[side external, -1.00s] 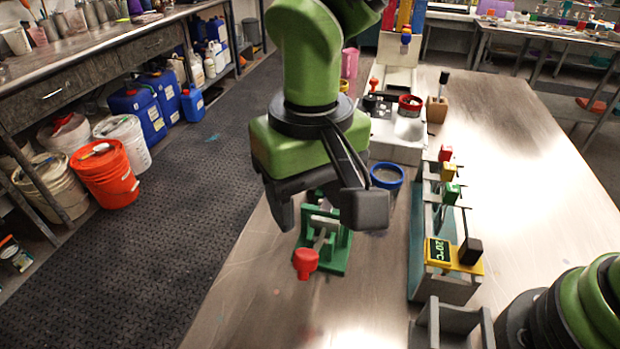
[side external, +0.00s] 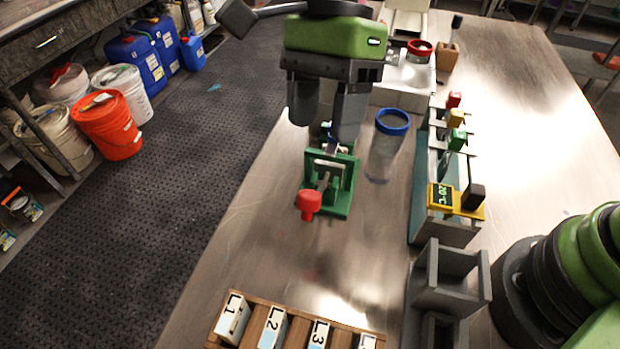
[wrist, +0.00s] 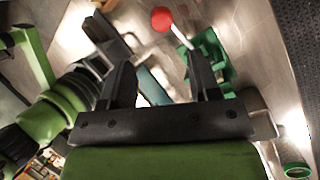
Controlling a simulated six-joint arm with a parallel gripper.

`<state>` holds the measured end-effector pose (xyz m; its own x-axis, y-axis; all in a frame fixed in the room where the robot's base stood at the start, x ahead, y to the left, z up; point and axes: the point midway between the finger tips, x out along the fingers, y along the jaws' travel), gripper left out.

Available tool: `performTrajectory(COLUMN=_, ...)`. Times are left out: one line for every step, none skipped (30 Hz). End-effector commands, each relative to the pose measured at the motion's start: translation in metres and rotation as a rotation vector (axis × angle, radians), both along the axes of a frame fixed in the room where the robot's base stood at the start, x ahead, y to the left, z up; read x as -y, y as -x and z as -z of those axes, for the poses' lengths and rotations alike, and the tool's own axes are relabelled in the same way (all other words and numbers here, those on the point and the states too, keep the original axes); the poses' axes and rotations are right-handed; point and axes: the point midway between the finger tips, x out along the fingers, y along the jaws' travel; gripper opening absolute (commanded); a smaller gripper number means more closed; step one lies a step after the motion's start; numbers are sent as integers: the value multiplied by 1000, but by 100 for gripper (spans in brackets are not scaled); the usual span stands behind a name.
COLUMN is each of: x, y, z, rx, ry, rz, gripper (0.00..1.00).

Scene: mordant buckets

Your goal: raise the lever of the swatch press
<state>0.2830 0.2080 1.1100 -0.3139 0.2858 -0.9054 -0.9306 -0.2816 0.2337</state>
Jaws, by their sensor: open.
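The swatch press is a green frame (side external: 345,190) on the metal table. Its lever is a pale rod ending in a red knob (side external: 308,204), which sticks out from the near side of the press, low and toward the side camera. My gripper (side external: 325,127) is open and empty, with its fingers just beyond and above the press. I cannot tell whether a finger touches the frame. In the wrist view, the knob (wrist: 161,18) and the rod lie ahead of the gap between my fingers (wrist: 162,80). The right finger hides part of the green frame (wrist: 222,68) there.
A clear cylinder with a blue rim (side external: 392,122) stands close right of the press. Farther right is a rack with coloured blocks and a yellow 20°C display (side external: 441,197). A grey holder (side external: 450,275) and a wooden tray of numbered blocks (side external: 262,303) are nearer. Table left of the press is clear.

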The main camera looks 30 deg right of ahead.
Motion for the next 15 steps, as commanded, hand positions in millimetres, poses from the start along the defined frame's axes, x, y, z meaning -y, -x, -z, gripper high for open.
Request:
performTrajectory(x=2, y=-4, z=1, rx=-49, ry=-1, rz=100, gripper=56)
performTrajectory(x=3, y=-5, z=1, rx=-72, ry=-1, rz=146, gripper=56)
performTrajectory(x=3, y=-6, z=1, rx=-96, ry=0, rz=193, gripper=56)
performTrajectory(x=3, y=-6, z=2, rx=-109, ry=1, rz=216, gripper=56)
performTrajectory(x=2, y=-5, z=4, rx=-117, ry=1, rz=230, gripper=56)
performTrajectory(x=1, y=-4, z=6, rx=-123, ry=1, rz=238, gripper=56)
performTrajectory(x=0, y=-3, z=9, rx=-125, ry=2, rz=239, gripper=56)
performTrajectory(x=-2, y=-1, z=12, rx=-125, ry=3, rz=238, gripper=56)
performTrajectory(x=-4, y=1, z=18, rx=-124, ry=3, rz=236, gripper=56)
performTrajectory(x=-6, y=3, z=23, rx=-126, ry=5, rz=235, gripper=56)
performTrajectory(x=-8, y=5, z=28, rx=-126, ry=5, rz=235, gripper=56)
performTrajectory(x=-11, y=8, z=34, rx=-126, ry=4, rz=234, gripper=56)
performTrajectory(x=-13, y=10, z=40, rx=-125, ry=5, rz=233, gripper=56)
performTrajectory(x=-15, y=12, z=45, rx=-124, ry=6, rz=233, gripper=56)
performTrajectory(x=-18, y=15, z=51, rx=-123, ry=5, rz=232, gripper=56)
